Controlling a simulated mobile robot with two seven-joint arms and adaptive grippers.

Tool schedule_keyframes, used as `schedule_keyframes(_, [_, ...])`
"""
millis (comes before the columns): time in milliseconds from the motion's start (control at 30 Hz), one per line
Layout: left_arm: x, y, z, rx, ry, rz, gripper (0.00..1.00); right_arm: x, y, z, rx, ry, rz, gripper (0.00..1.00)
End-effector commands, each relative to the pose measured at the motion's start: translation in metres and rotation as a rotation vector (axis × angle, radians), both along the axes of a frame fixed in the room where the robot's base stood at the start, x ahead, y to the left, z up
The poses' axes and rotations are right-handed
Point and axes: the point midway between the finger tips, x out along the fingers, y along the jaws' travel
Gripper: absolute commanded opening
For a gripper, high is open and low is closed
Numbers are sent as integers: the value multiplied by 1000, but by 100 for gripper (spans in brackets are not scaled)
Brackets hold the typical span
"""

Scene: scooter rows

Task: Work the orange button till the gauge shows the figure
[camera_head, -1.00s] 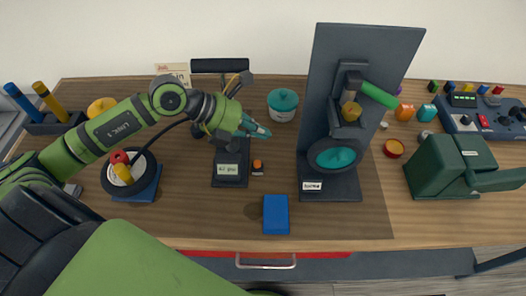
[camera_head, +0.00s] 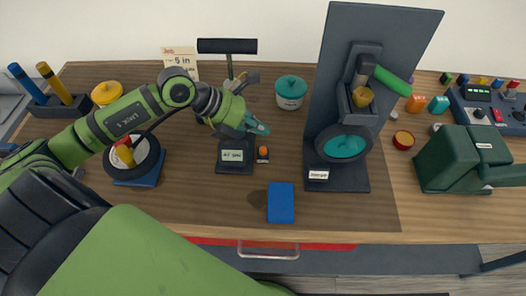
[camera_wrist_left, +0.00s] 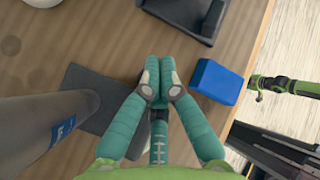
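The orange button (camera_head: 263,152) sits on a small dark plate, just right of a black stand (camera_head: 235,166) with a pale label too small to read. My left gripper (camera_head: 262,129) is above and behind the button in the head view, apart from it in the picture. In the left wrist view its teal fingers (camera_wrist_left: 155,77) meet at the tips with nothing between them. There the button is not visible; a dark plate (camera_wrist_left: 82,88) shows beneath. A card (camera_head: 180,64) at the back seems to read "5 in". I cannot tell which part is the gauge. My right gripper is not seen.
A blue block (camera_head: 281,203) lies in front of the button; it also shows in the left wrist view (camera_wrist_left: 216,82). A tall grey press-like stand (camera_head: 337,178) is to the right. A teal-lidded pot (camera_head: 291,95) stands behind. A wheel (camera_head: 135,160) sits at left.

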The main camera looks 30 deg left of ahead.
Motion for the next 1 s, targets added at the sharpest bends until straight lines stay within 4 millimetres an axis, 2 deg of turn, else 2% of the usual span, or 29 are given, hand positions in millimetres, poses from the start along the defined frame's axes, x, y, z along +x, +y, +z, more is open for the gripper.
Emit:
schedule_keyframes(33, [0, 0, -14, -1, 1, 0, 0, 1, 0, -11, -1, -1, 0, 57])
schedule_keyframes(100, [0, 0, -24, -1, 0, -1, 0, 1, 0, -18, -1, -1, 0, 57])
schedule_keyframes(300, [0, 0, -45, 0, -1, -1, 0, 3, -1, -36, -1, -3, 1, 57])
schedule_keyframes(1000, [0, 0, -47, 0, -1, -1, 0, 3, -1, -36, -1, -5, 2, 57])
